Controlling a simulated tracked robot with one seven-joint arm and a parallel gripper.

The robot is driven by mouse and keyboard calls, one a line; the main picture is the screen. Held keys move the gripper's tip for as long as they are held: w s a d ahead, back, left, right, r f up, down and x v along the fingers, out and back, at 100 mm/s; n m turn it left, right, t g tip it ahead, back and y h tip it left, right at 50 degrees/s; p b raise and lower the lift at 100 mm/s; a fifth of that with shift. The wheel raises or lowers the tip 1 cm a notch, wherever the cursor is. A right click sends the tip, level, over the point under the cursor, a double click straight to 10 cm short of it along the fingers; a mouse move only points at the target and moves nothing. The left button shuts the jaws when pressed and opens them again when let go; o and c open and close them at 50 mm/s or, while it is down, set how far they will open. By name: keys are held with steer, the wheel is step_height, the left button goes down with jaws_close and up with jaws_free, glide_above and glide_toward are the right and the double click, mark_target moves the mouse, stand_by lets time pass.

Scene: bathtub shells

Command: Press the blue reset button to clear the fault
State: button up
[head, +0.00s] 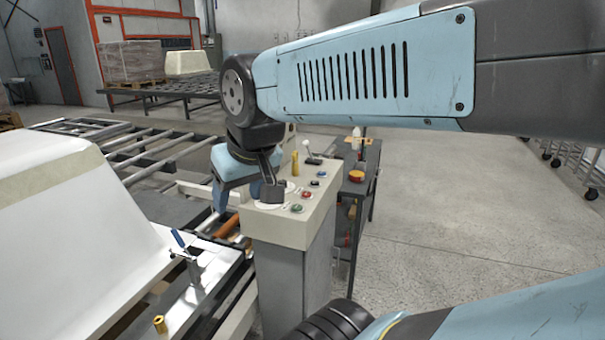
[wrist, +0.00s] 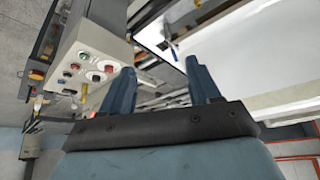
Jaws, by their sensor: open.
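The control console (head: 262,222) has a beige sloped top with a row of small round buttons. In the wrist view the console face (wrist: 95,45) is at the upper left, with the blue button too small to tell surely. My gripper (head: 237,203) is open and empty, at the console's left side, apart from the blue button. Its two blue fingers (wrist: 160,66) also show in the wrist view.
A white tub shell (head: 70,220) and roller rails lie left.

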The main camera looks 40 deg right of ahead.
jaws_close()
stand_by(0.3)
stand_by(1.1)
